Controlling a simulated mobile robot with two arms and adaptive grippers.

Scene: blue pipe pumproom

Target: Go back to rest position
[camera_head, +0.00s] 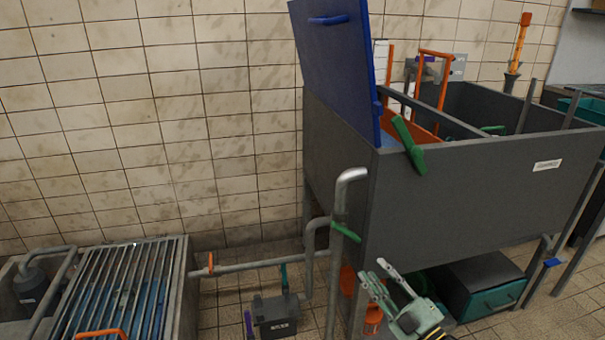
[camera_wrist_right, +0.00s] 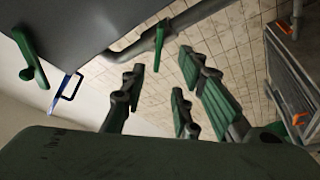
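My right gripper (camera_head: 378,272) is in the lower middle of the head view, in front of the grey tank's lower part. Its fingers are spread and nothing shows between them. In the right wrist view the gripper (camera_wrist_right: 160,75) also shows its green-padded fingers apart and empty, with tiled floor or wall behind. My left gripper shows in neither view.
A grey tank (camera_head: 450,195) with a raised blue lid (camera_head: 335,65) and a green lever (camera_head: 408,145) stands beyond the right gripper. A bent pipe (camera_head: 341,200) with a green handle (camera_head: 346,232) is close by, left. A grated pit (camera_head: 125,290) lies at lower left.

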